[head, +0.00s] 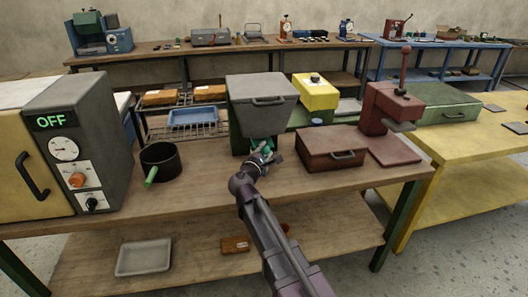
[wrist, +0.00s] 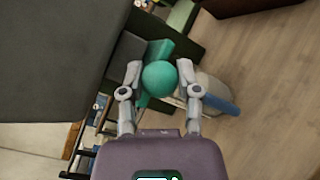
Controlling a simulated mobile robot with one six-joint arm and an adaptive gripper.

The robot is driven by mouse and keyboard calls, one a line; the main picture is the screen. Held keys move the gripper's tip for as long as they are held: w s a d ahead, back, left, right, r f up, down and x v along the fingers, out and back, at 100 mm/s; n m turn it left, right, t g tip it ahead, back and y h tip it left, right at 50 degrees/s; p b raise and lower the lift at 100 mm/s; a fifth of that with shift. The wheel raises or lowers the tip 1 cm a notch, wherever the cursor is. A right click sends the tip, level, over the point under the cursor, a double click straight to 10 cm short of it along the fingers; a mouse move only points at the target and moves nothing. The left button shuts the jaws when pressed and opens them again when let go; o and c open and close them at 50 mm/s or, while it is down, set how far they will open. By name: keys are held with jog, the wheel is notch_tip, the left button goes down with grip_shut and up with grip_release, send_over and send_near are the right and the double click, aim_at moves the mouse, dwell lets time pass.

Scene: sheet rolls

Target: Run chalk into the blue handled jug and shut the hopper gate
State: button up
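The hopper (head: 261,91) is a grey bin on a dark green stand at the middle of the wooden bench. A teal ball knob (wrist: 160,77) on its gate fitting shows in the wrist view. My gripper (head: 262,158) is in front of the hopper's lower outlet, and in the wrist view its fingertips lie against both sides of the knob. The blue handled jug (wrist: 207,87) is a pale, see-through vessel beside the right finger in the wrist view, low near the outlet. My gripper mostly hides it in the head view. I cannot see chalk or the gate's position.
A black pot with a green handle (head: 160,160) and a grey machine reading OFF (head: 78,140) stand to the left. A red-brown box (head: 332,150) and a red press (head: 393,108) stand to the right. Bare bench lies between the pot and my arm.

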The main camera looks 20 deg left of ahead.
jog(key=o, duration=0.5)
jog(key=shift+c, duration=0.2)
jog(key=s, duration=1.2)
jog(key=shift+a, duration=0.2)
